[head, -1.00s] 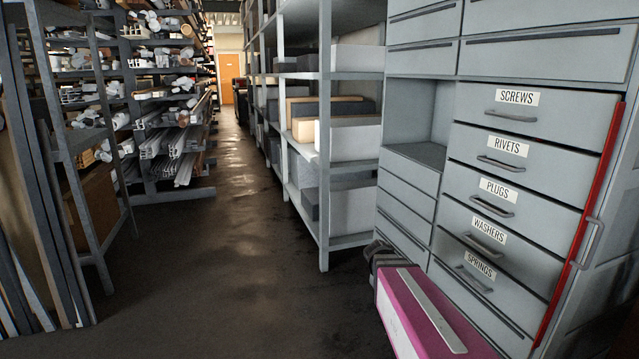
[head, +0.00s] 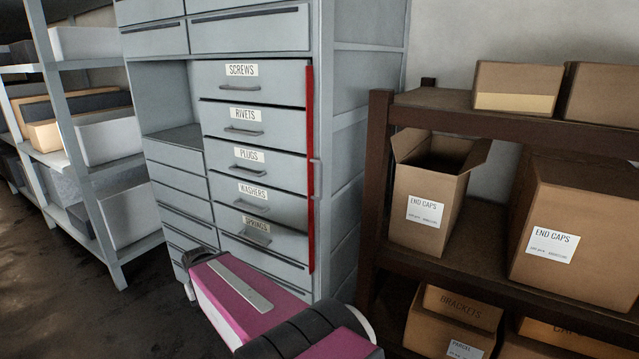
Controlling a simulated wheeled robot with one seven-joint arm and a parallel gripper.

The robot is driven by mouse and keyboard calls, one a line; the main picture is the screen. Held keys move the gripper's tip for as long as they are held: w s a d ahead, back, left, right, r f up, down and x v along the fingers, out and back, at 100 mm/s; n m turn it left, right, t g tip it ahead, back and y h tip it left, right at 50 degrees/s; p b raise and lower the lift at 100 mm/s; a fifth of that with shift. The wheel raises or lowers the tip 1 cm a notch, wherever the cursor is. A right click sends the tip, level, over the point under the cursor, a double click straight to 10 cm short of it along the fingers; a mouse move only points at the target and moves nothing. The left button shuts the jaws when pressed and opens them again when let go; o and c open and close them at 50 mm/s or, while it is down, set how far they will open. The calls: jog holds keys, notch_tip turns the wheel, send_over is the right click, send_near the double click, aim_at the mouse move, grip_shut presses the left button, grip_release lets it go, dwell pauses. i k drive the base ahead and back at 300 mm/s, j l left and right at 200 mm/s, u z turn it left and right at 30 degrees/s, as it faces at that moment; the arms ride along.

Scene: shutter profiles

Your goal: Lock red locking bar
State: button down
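The red locking bar (head: 310,170) is a tall, thin upright strip along the right edge of the labelled drawers on the grey cabinet (head: 362,95). A small grey handle (head: 318,165) sits at its right side, about mid-height. I cannot tell whether the bar overlaps the drawer fronts. The labelled drawers, from SCREWS (head: 255,82) at the top to SPRINGS (head: 258,232) at the bottom, look shut. My pink and black arm reaches up from the bottom in front of the lower drawers. My gripper is out of sight.
A brown rack (head: 376,200) with cardboard boxes stands close at the right of the cabinet. An open END CAPS box (head: 430,205) is on its middle shelf. Grey shelving (head: 85,165) stands at the left. Bare dark floor (head: 60,310) shows at the lower left.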

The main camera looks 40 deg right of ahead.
aim_at(310, 161)
jog(key=k+l+z, duration=0.1)
jog(key=k+l, duration=0.25)
jog(key=l, duration=0.3)
jog(key=k+l+z, duration=0.15)
jog(key=l, duration=0.2)
jog(key=k+l, duration=0.2)
jog(key=l+z, duration=0.05)
jog(key=l, duration=0.05)
